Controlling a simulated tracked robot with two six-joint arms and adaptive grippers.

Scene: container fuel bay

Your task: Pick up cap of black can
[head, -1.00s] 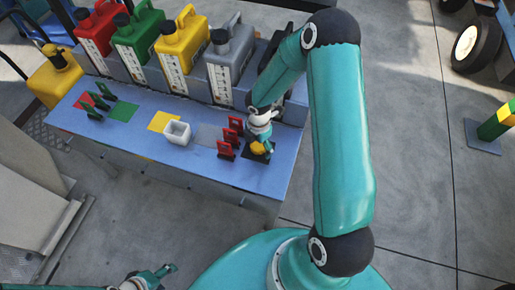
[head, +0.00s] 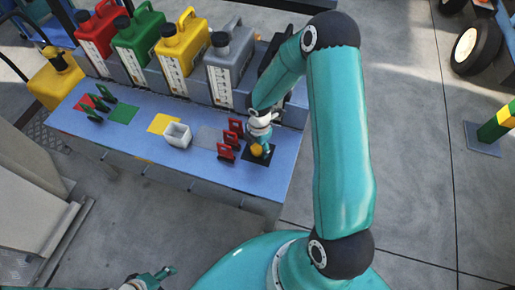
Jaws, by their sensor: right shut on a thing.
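The black can (head: 272,62) stands at the right end of the row of cans, mostly hidden behind my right arm. My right gripper (head: 262,150) is low over the black square (head: 250,160) at the right end of the blue table. It is shut on a small yellow thing (head: 257,149); the fingers partly cover it, and I cannot tell whether it touches the square. I cannot make out a black cap there. My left gripper (head: 162,274) is at the bottom edge, away from the table, and its fingers look apart.
Red (head: 97,28), green (head: 140,45), yellow (head: 183,48) and grey (head: 230,65) cans stand along the back of the table (head: 210,175). A white box (head: 178,135) and red upright pieces (head: 227,153) stand left of my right gripper. Green and yellow squares lie further left.

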